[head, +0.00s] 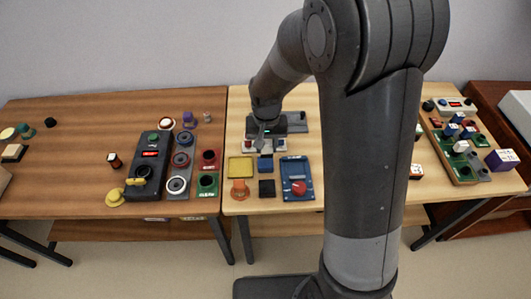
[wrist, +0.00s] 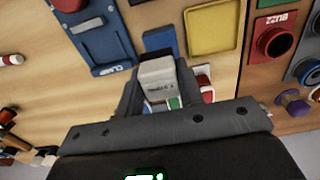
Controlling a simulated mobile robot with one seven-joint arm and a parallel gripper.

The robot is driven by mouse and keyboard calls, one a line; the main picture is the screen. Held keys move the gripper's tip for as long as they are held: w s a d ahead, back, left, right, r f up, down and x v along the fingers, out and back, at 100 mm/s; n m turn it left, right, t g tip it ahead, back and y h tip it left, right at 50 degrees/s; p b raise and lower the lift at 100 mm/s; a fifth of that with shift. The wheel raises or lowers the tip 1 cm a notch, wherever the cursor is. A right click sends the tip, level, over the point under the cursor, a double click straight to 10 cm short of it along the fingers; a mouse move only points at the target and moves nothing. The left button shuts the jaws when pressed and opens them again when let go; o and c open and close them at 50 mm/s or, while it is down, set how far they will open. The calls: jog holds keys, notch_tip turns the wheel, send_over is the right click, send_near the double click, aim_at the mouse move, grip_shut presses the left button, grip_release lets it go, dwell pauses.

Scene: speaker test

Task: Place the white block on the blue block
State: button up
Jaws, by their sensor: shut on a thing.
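My gripper (wrist: 158,75) is shut on the white block (wrist: 158,70), which sits between the two fingers in the wrist view. Small dark lettering shows on the block's face. The blue block (wrist: 159,40) lies just beyond the white block in the wrist view, partly hidden by it. In the head view the blue block (head: 265,164) lies on the light table, between the yellow tray and the blue clamp board. There my gripper (head: 264,143) is low over the table, behind the blue block. The white block cannot be made out clearly in the head view.
A yellow tray (head: 240,168) and a blue board with a red knob (head: 297,182) flank the blue block. A black block (head: 266,188) lies in front of it. Grey-and-white fixtures stand around my gripper. A red box (head: 208,160) stands on the darker table at left.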

aim_at(266, 153)
jog(key=shift+a+f, duration=0.15)
jog(key=shift+f, duration=1.9)
jog(key=shift+f, duration=0.15)
jog(key=o, duration=1)
jog(key=shift+c, duration=0.2)
